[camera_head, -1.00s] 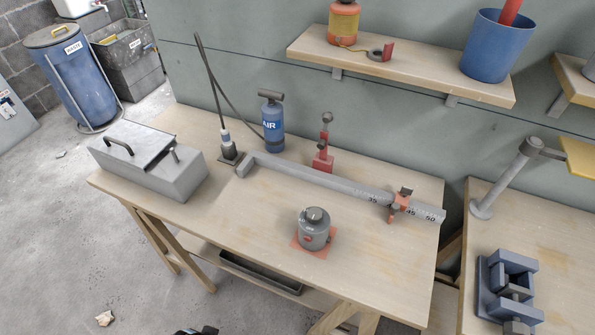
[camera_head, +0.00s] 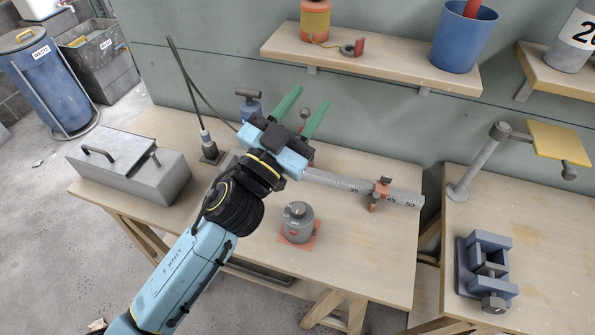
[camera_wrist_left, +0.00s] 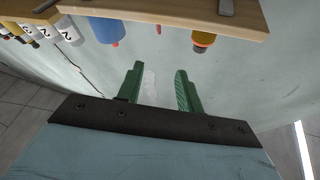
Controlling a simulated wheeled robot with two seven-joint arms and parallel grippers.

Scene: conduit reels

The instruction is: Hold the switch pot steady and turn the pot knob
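The switch pot (camera_head: 297,224) is a grey cylinder with a red mark on its side. It stands upright on a reddish square plate on the workbench. The pot knob (camera_head: 298,209) is the dark grey cap on its top. My left gripper (camera_head: 304,104) is open and empty, raised above the bench, its two green fingers pointing up toward the wall. It is above and behind the pot, not touching it. In the left wrist view the green fingers (camera_wrist_left: 159,90) stand apart with nothing between them. My right gripper is in neither view.
A grey metal box (camera_head: 130,165) stands at the bench's left. A ruled bar (camera_head: 350,187) with a red slider lies behind the pot, partly hidden by my arm. A shelf (camera_head: 380,72) hangs above. A blue vise (camera_head: 485,268) sits on the right bench. The bench right of the pot is clear.

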